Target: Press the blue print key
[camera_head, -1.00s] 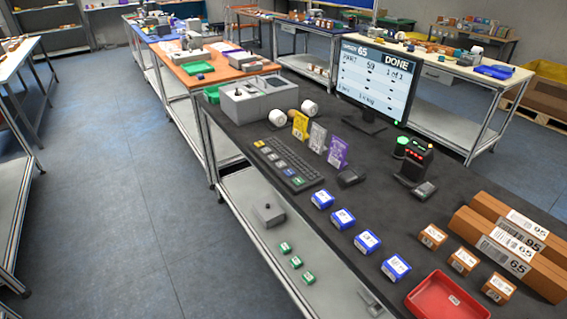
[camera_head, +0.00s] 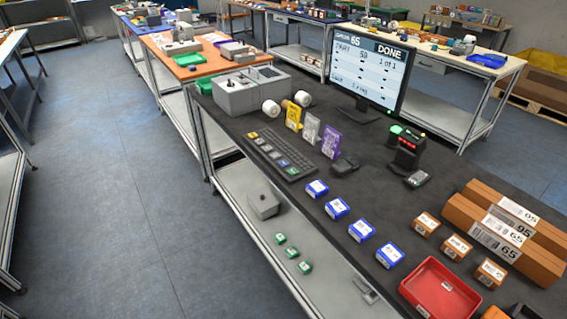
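A dark grey keyboard (camera_head: 277,155) lies on the black bench top near its left edge. A row of larger coloured keys runs along its near side, from yellow at the far end to green at the near end. The blue key (camera_head: 283,162) is in that row, beside the green key (camera_head: 292,170). I cannot read the key labels at this size. A monitor (camera_head: 368,75) behind the keyboard shows "65" and "DONE". My gripper is not recognisable in the picture; nothing is seen touching the keyboard.
Blue boxes (camera_head: 337,208), orange boxes (camera_head: 457,247), a red tray (camera_head: 440,289) and long cartons (camera_head: 505,230) lie nearer. A dark shape (camera_head: 524,311) at the bottom edge is unclear.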

